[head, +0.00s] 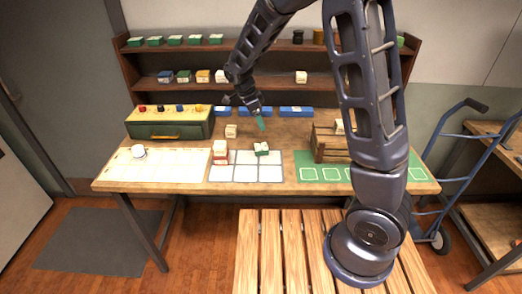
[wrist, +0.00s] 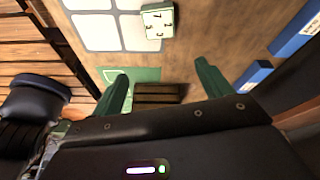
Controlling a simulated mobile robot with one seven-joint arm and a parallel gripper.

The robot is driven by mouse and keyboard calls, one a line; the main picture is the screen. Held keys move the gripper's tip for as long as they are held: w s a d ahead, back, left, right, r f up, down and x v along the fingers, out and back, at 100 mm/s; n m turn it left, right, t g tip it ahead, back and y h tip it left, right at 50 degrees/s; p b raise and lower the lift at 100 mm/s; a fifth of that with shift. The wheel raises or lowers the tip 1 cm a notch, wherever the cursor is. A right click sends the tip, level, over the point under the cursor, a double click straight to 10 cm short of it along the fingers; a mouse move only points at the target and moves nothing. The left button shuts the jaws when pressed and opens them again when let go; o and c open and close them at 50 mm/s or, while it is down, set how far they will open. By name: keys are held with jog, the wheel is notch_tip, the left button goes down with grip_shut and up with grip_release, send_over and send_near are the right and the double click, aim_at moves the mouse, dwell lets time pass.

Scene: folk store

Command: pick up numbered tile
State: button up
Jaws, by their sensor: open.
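A numbered tile (wrist: 157,21) with a pale top, dark digits and a green side shows at the top of the wrist view, at the edge of a white grid mat (wrist: 100,32). It looks like the green-and-white tile (head: 262,149) on the grid mat (head: 272,172) in the head view. A cream tile (head: 231,131) stands behind, and a red-sided tile (head: 220,152) sits at the mat's left edge. My gripper (head: 260,122) hangs over the table behind the green tile. In the wrist view my gripper (wrist: 162,76) is open and empty, its green fingers apart.
A wooden crate (head: 330,146) stands on the table's right, by a green mat (head: 315,174). A green drawer box (head: 170,128) stands at the back left. Blue bins (head: 296,111) line the back below shelves (head: 250,82). A slatted bench (head: 290,250) is in front.

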aim_at(261, 146)
jog(key=shift+m+h, duration=0.4)
jog(key=shift+m, duration=0.2)
jog(key=f, duration=1.3)
jog(key=shift+d, duration=0.35)
jog(key=c, duration=1.2)
jog(key=shift+o, duration=0.2)
